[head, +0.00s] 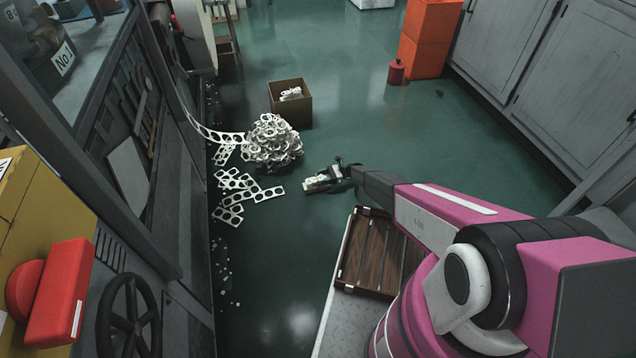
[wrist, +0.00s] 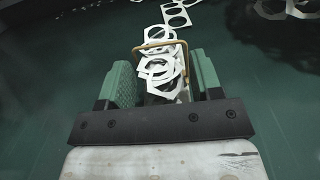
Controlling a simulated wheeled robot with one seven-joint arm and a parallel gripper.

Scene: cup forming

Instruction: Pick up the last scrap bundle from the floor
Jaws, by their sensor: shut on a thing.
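My gripper (wrist: 163,88) is shut on a scrap bundle (wrist: 160,68), a stack of white punched sheet pieces with a tan band or wire around it. The bundle sits between the two green fingers. In the head view my gripper (head: 330,177) is low over the green floor, right of the loose scrap strips, with the bundle (head: 318,184) at its tip. I cannot tell whether the bundle still touches the floor. A cardboard box (head: 292,108) with white scrap in it stands on the floor farther back.
A large heap of scrap rings (head: 272,143) lies left of my gripper, with flat punched strips (head: 240,192) near the machine. A wooden slatted crate (head: 366,250) is close below my arm. Orange boxes (head: 428,40) and a red can (head: 396,72) stand at the back right. The middle floor is clear.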

